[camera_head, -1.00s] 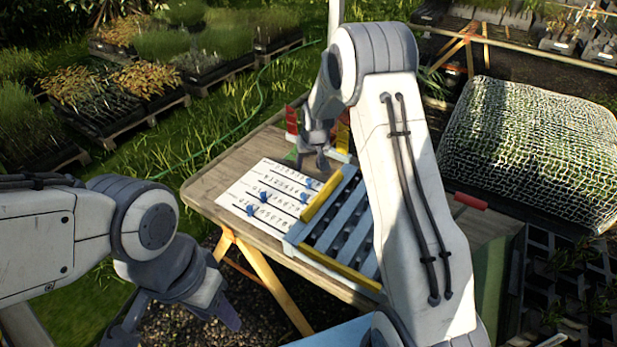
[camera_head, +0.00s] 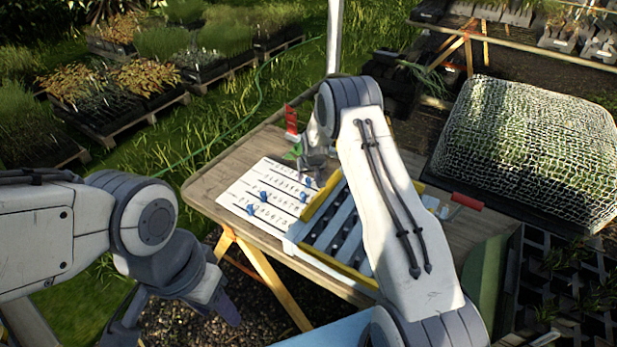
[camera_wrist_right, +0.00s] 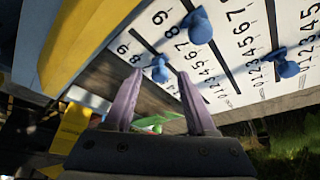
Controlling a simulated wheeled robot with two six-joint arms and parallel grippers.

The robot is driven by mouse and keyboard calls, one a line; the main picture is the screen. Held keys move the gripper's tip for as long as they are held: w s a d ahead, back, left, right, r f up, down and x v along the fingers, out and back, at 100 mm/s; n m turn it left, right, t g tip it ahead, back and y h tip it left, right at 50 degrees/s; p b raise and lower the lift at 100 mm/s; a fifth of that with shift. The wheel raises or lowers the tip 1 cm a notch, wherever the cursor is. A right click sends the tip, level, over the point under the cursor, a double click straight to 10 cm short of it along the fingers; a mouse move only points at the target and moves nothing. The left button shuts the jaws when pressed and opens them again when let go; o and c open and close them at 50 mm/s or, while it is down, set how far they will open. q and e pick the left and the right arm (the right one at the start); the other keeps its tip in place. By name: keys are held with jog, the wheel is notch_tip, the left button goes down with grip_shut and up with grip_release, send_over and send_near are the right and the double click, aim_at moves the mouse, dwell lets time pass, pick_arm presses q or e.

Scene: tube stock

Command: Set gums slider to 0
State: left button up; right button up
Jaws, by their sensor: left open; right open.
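A white slider board (camera_head: 238,203) with several numbered tracks and blue knobs lies on the wooden table. No label naming the gums slider is legible. A second blue knob (camera_wrist_right: 198,27) is on the neighbouring track, and others (camera_wrist_right: 287,67) lie further right. My right gripper (camera_head: 312,168) is open at the board's far edge; its fingers (camera_wrist_right: 160,98) show apart. My left gripper (camera_head: 178,318) is open, low and away from the board.
A yellow-edged rack with blue-grey bars (camera_head: 345,232) stands right beside the board, close to my right arm. A red block (camera_head: 291,120) stands at the table's back. A red-handled item (camera_head: 467,201) lies at the right. A net-covered mound (camera_head: 530,150) is beyond.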

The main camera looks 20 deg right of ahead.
grip_shut()
dwell(1.4)
